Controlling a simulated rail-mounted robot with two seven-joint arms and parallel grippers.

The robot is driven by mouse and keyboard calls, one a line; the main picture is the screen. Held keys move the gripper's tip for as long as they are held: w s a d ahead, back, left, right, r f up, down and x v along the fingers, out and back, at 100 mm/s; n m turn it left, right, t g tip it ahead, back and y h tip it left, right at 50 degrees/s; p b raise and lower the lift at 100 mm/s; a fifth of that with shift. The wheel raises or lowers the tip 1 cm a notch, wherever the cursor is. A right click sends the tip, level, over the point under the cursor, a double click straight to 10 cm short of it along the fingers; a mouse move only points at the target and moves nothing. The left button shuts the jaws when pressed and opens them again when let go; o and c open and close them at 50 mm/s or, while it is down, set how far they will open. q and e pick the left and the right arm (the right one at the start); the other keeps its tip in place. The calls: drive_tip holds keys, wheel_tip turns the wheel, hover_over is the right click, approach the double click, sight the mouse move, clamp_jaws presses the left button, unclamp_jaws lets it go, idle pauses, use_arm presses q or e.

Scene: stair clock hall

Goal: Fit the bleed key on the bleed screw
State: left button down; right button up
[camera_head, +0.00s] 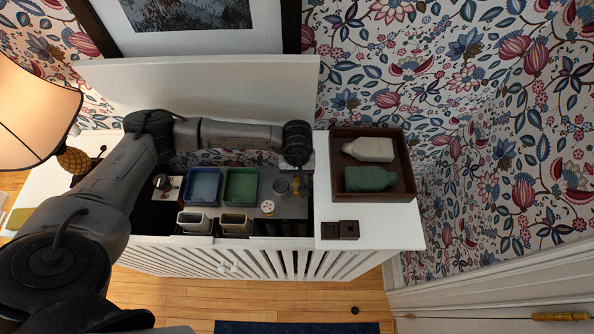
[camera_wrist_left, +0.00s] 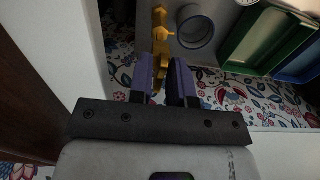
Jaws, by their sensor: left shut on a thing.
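My left gripper (camera_head: 300,183) reaches down over the grey shelf behind the white slatted cover. It is shut on a small brass-yellow piece, which looks like the bleed key (camera_head: 294,184). In the left wrist view, the yellow key (camera_wrist_left: 160,42) stands up between the purple-faced fingers of my gripper (camera_wrist_left: 164,80), its knobbed end beyond the tips. I cannot make out the bleed screw in either view. My right gripper is not in view.
A round cup (camera_head: 282,186) is close left of the key. A green bin (camera_head: 241,186), a blue bin (camera_head: 203,186) and a small dotted round pot (camera_head: 267,207) stand further left. Right are a brown tray (camera_head: 408,176) with two bottles and a dark block (camera_head: 340,230).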

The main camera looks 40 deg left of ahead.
use_arm(q)
drive_tip(key=shift+f+b, duration=1.1)
drive_tip(key=shift+f, duration=0.15)
idle(0.3)
